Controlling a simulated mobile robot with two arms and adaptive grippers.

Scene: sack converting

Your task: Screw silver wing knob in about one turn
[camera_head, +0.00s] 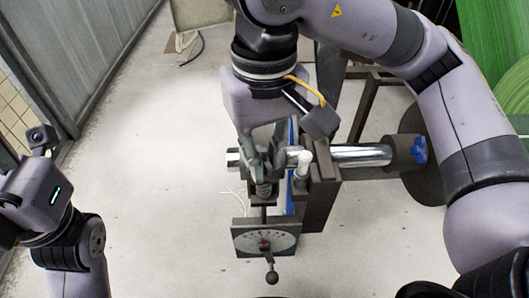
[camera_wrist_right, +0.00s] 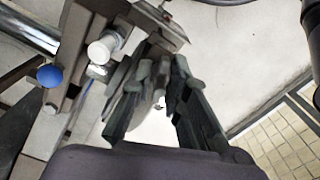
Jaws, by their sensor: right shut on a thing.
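My right gripper (camera_head: 262,158) points down at the clamp fixture, with its dark fingers closed around the top of an upright screw (camera_head: 263,190). The silver wing knob is mostly hidden between the fingers; a small grey piece shows between them in the right wrist view, where the gripper (camera_wrist_right: 160,82) also appears. Below the screw is a dark plate with a pale dial (camera_head: 264,241) and a ball-ended lever (camera_head: 271,272). My left gripper's housing (camera_head: 38,190) is at the left edge, away from the fixture, and its fingers cannot be seen.
A shiny horizontal bar (camera_head: 360,156) runs right from the dark bracket (camera_head: 320,190) to a blue knob (camera_head: 420,149). A silver elbow fitting (camera_head: 300,164) stands close to the right gripper's fingers. A green roll (camera_head: 500,50) is at the upper right. Floor to the left is clear.

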